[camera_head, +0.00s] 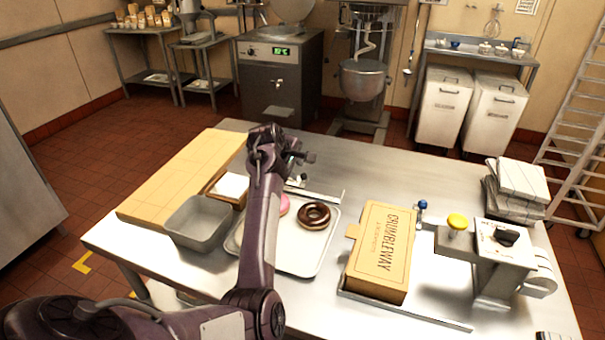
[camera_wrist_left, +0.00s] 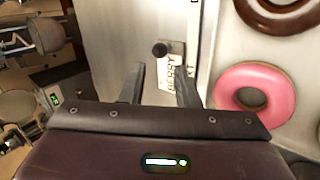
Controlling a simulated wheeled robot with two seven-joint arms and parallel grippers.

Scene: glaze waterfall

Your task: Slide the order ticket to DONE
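The order ticket (camera_wrist_left: 171,74), a white card lettered BERRY with a black knob at its top, shows in the left wrist view. It lies by a metal rail on the steel table. In the head view a small white card (camera_head: 297,182) is at the left end of the rail (camera_head: 322,193). My left gripper (camera_wrist_left: 160,84) is open, with the card's lower part seen between its fingers and the right finger partly over it. I cannot tell whether they touch. In the head view my left gripper (camera_head: 297,157) is above the rail's left end. No DONE mark is readable. My right gripper is out of view.
A tray (camera_head: 314,262) holds a pink donut (camera_head: 284,205) and a chocolate donut (camera_head: 314,215). A grey bin (camera_head: 198,222) and wooden board (camera_head: 180,180) are left. The back table (camera_head: 370,165) is clear.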

